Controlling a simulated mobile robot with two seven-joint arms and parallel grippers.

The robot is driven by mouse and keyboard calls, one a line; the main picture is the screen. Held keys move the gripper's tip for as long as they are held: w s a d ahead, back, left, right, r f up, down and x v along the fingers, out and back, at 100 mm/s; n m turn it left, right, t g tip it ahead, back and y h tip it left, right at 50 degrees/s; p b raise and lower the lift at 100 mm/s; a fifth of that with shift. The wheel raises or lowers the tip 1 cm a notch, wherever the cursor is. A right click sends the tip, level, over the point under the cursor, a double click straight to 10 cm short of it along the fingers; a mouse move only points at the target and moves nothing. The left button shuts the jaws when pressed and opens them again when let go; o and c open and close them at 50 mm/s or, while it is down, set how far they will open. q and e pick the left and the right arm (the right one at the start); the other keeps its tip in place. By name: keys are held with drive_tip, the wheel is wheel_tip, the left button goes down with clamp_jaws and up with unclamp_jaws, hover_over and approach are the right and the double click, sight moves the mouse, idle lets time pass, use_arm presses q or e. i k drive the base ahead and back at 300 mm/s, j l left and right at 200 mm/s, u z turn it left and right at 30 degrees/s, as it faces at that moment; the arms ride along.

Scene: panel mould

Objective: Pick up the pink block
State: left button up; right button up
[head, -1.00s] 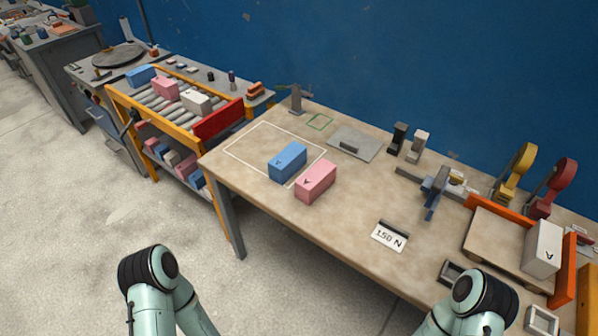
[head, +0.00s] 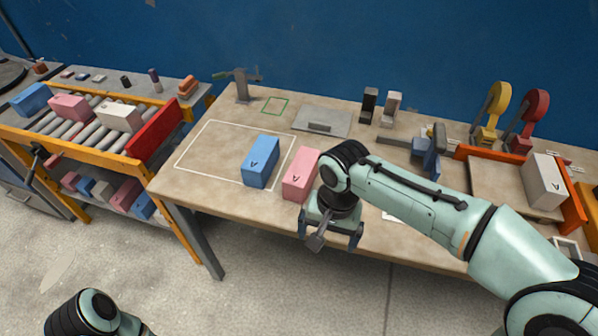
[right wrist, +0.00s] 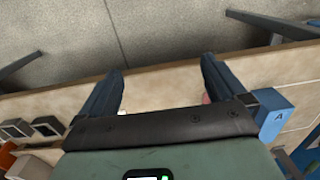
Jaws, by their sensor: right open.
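The pink block (head: 298,178), marked A, lies on the table to the right of the blue block (head: 261,162), with its right side close to my right arm. My right gripper (head: 330,236) is open, just right of and nearer than the pink block, over the table's front edge. In the right wrist view the open fingers (right wrist: 160,80) have nothing between them. A sliver of pink (right wrist: 207,98) shows beside one finger, mostly hidden; the blue block (right wrist: 274,120) stands beyond it. Only part of my left arm shows; its gripper is out of view.
A white outline (head: 208,123) on the table runs by the blue block. A grey plate (head: 322,121) and black and grey stands (head: 369,104) are behind. An orange-edged tray (head: 495,172) is right. A roller rack (head: 60,128) with other blocks, one pink (head: 70,107), stands left.

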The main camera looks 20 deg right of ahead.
sight(298, 181)
drive_tip(key=i, duration=0.9)
